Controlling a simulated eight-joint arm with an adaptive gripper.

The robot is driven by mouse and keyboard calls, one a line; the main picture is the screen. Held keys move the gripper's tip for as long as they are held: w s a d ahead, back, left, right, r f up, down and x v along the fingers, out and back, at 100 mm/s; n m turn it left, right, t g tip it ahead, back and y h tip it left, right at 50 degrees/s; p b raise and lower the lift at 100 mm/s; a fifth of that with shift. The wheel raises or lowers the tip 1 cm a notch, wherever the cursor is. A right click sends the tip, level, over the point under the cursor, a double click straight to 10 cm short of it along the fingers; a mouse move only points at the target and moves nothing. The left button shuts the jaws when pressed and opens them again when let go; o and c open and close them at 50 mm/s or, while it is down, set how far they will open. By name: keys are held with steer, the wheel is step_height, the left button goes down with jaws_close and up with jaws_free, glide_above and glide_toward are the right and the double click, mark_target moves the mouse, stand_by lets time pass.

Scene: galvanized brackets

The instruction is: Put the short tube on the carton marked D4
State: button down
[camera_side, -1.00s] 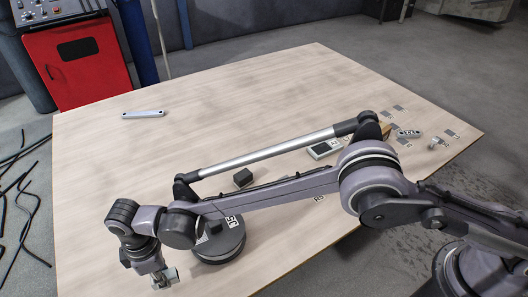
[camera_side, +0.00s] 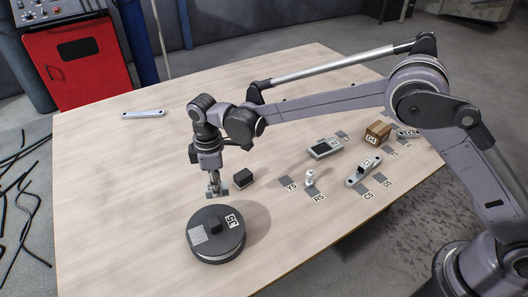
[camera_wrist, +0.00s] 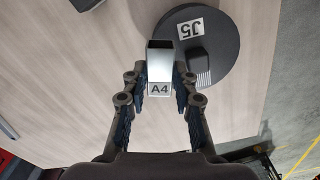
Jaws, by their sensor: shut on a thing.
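My gripper (camera_side: 214,184) is shut on a short, square metal tube (camera_side: 217,193) and holds it above the table, behind the dark round disc. In the wrist view the tube (camera_wrist: 160,68) stands between the fingers of my gripper (camera_wrist: 160,77), with its open end showing and an A4 label on its side. The brown carton marked D4 (camera_side: 378,131) stands on the right part of the table, well to the right of my gripper. Its top looks bare. The carton is not in the wrist view.
The dark round disc (camera_side: 205,249), labelled J5, lies below my gripper. A small dark block (camera_side: 243,178) is close to its right. A grey device (camera_side: 324,149), a white fitting (camera_side: 310,178) and a bracket (camera_side: 358,175) lie towards the carton. The left table is mostly clear.

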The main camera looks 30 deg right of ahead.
steer(key=w+d+r+m, duration=0.1)
steer(key=w+d+m, duration=0.15)
steer(key=d, duration=1.05)
steer(key=w+d+r+m, duration=0.1)
steer(key=w+d+m, duration=0.15)
steer(key=d, duration=1.05)
steer(key=w+d+r+m, duration=0.1)
steer(key=w+d+m, duration=0.15)
steer(key=d, duration=1.05)
steer(key=s+d+r+m, duration=0.1)
steer(key=s+d+m, duration=0.1)
steer(key=s+d, duration=0.65)
steer(key=s+d+m, duration=0.2)
steer(key=s+d, duration=0.1)
steer(key=d, duration=1.1)
steer(key=s+d+r+m, duration=0.15)
steer(key=s+d, duration=0.35)
steer(key=d, duration=0.6)
glide_above(380, 127)
steer(key=shift+m, duration=0.4)
step_height(380, 127, down, 7)
steer(key=shift+s+a+f, duration=0.1)
steer(key=shift+f, duration=2)
steer(key=shift+f, duration=0.1)
steer(key=c, duration=1.1)
jaws_free()
steer(key=shift+o, duration=0.2)
